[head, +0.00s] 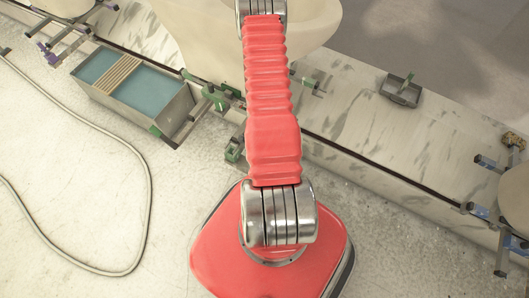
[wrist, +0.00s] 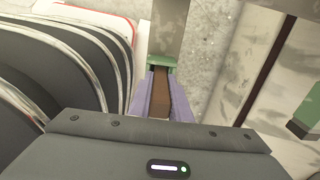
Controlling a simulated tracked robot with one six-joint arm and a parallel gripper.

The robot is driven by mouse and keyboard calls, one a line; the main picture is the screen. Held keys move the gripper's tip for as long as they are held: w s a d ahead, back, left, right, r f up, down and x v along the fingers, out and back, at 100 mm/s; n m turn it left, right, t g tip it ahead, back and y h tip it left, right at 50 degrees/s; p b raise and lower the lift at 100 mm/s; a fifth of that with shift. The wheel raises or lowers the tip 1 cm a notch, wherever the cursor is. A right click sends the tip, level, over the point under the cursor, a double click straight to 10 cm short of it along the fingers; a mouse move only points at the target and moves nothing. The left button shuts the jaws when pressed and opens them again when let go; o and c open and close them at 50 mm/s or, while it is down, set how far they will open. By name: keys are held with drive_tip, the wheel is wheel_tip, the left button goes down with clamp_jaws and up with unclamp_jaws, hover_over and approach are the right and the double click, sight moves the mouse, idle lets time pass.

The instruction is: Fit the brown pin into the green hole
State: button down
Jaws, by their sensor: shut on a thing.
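My gripper (wrist: 161,82) shows in the wrist view, its two pale purple fingers shut on the brown pin (wrist: 160,102). The pin lies lengthwise between the fingers and points away from the wrist. A green piece (wrist: 164,61) on a grey bar is right at the far end of the fingers, with a dark gap below its front edge. The pin's far end lies close to this dark gap; I cannot tell whether it is inside. In the head view, my gripper and the pin are not visible.
In the head view, a grey trough (head: 141,86) with blue liquid and wooden slats stands at left. A small grey tray (head: 401,92) sits on the marble ledge (head: 350,122). A hose (head: 149,190) loops over the floor at left. Purple-tipped and blue-tipped brackets stand at both edges.

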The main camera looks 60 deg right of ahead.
drive_tip(key=shift+r, duration=0.1)
drive_tip(key=shift+r, duration=4.95)
